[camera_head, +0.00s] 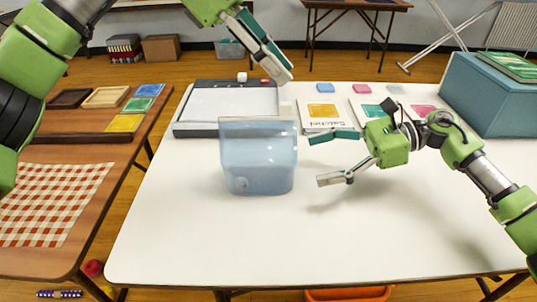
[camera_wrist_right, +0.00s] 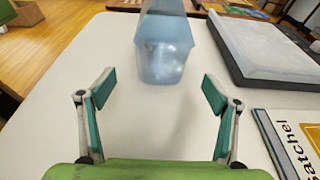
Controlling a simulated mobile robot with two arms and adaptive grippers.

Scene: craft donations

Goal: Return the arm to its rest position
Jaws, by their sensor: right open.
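My right gripper (camera_head: 322,160) is open and empty over the white table (camera_head: 200,240), to the right of a translucent blue bin (camera_head: 258,165). In the right wrist view its two fingers (camera_wrist_right: 160,90) stand wide apart with nothing between them, and the bin (camera_wrist_right: 165,50) stands ahead beyond the fingertips. My left gripper (camera_head: 268,48) is raised high at the top of the head view, above the far edge of the table. Its fingers overlap from this angle, so how far apart they are is unclear.
A grey-framed flat board (camera_head: 230,106) lies behind the bin, with cards such as the yellow "Satchel" card (camera_head: 322,113) beside it. A teal box (camera_head: 490,100) stands at the right. A brown table with a checked cloth (camera_head: 50,205) is at the left. The white table's front is clear.

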